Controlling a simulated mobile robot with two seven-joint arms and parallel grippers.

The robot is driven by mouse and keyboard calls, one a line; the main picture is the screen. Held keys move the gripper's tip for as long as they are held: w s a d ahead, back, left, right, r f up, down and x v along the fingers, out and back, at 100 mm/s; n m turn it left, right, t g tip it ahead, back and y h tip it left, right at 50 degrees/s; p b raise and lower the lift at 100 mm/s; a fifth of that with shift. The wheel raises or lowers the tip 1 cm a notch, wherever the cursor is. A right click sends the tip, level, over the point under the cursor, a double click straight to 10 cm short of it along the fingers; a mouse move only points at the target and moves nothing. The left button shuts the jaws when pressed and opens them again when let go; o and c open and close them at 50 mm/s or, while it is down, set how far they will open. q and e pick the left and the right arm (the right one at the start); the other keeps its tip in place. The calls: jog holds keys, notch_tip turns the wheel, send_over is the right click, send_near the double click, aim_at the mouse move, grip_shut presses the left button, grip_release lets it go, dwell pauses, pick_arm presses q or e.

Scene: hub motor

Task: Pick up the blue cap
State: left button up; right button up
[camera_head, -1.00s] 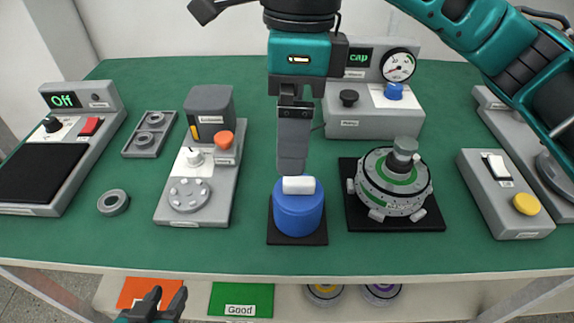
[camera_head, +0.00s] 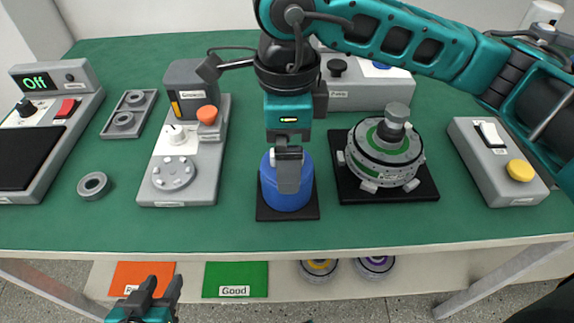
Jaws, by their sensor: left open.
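The blue cap (camera_head: 270,195) stands upright on a black square base near the front middle of the table. My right gripper (camera_head: 289,188) points down at the cap from above, its near finger overlapping the cap's front. A small piece of the cap's white top (camera_head: 273,156) shows beside the finger. The fingers are seen edge-on, so I cannot tell how far apart they are or whether they touch the cap. My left gripper (camera_head: 162,283) is open and empty, low in front of the table's front edge.
A round grey and green hub (camera_head: 384,155) on a black base stands close to the right of the cap. A grey box with an orange knob (camera_head: 207,115) is to the left. A switch box (camera_head: 497,165) stands at right. Green table is clear in front.

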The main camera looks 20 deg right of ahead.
jog(key=shift+f, duration=0.55)
jog(key=c, duration=1)
